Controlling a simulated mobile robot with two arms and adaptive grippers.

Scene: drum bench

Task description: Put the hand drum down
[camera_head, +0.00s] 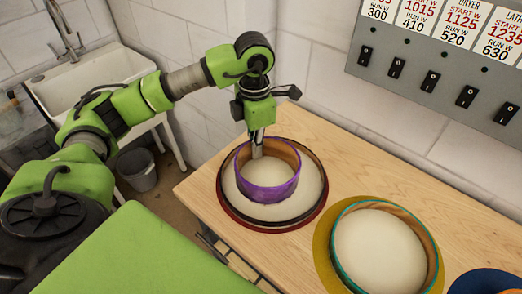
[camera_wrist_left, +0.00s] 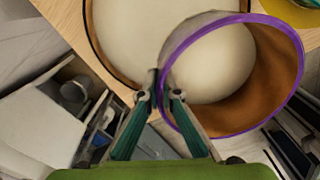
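The hand drum (camera_head: 268,189) is a hoop with a purple edge and brown wooden inside. In the head view it is over a larger cream drum (camera_head: 228,187) with a dark rim; I cannot tell whether they touch. My left gripper (camera_head: 257,150) comes down from above at the hoop's far left wall. In the left wrist view the two fingertips (camera_wrist_left: 160,92) close on the near left part of the wall of the hand drum (camera_wrist_left: 275,85). The cream drum (camera_wrist_left: 120,45) lies beyond it. My right gripper is not in view.
A dark red round mat (camera_head: 238,220) lies under the cream drum on the wooden bench (camera_head: 330,155). To the right, a teal-rimmed drum (camera_head: 380,250) stands on a yellow mat (camera_head: 322,250). A blue round thing (camera_head: 485,281) shows at the corner. A switch panel (camera_head: 420,88) is on the wall behind.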

